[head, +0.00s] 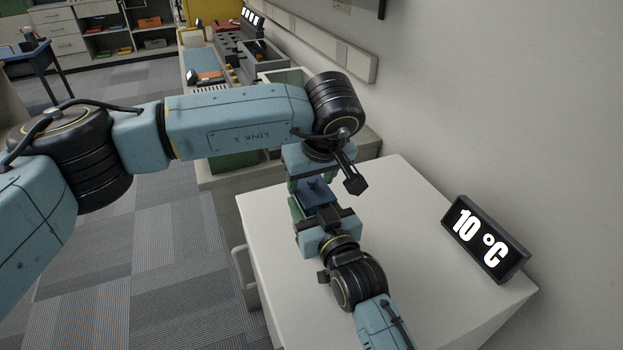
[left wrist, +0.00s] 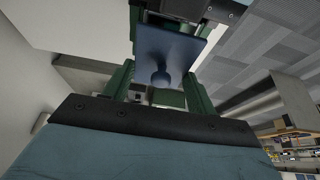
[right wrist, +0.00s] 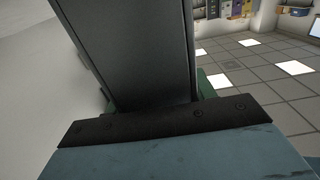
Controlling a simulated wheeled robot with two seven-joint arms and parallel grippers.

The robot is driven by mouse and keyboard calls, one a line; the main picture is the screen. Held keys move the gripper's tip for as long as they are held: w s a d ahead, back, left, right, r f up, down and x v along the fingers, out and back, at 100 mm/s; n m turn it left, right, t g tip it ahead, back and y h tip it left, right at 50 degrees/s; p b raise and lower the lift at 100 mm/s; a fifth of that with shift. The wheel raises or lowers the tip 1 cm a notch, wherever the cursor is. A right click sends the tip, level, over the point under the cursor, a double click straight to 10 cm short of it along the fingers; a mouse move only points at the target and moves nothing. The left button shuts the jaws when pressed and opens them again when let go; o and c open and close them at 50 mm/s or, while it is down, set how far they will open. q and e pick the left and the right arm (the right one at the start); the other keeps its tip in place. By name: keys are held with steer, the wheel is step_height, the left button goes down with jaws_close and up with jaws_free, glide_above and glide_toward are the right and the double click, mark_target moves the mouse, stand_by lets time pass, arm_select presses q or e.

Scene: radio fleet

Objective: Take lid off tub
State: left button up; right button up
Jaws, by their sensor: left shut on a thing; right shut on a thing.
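The blue lid (head: 314,191) shows in the head view between my two grippers. In the left wrist view the lid (left wrist: 172,45) is a flat blue plate with a round knob facing the camera. My left gripper (left wrist: 162,85) has its green fingers on either side of the lid and is shut on it. My right gripper (head: 318,210) comes from the front of the table. It is shut on the dark grey tub (right wrist: 140,50), which fills the space between its fingers in the right wrist view. The tub is mostly hidden in the head view, and I cannot tell whether lid and tub touch.
The white table (head: 400,190) is largely clear to the right of the grippers. A black display reading 10 °C (head: 485,238) stands near its right edge by the wall. A bench with grey trays (head: 250,55) lies behind. Carpeted floor is free on the left.

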arm_select(q)
steer(key=shift+r, duration=0.1)
steer(key=shift+r, duration=1.9)
arm_select(e)
steer(key=o, duration=1.5)
steer(key=shift+s, duration=0.1)
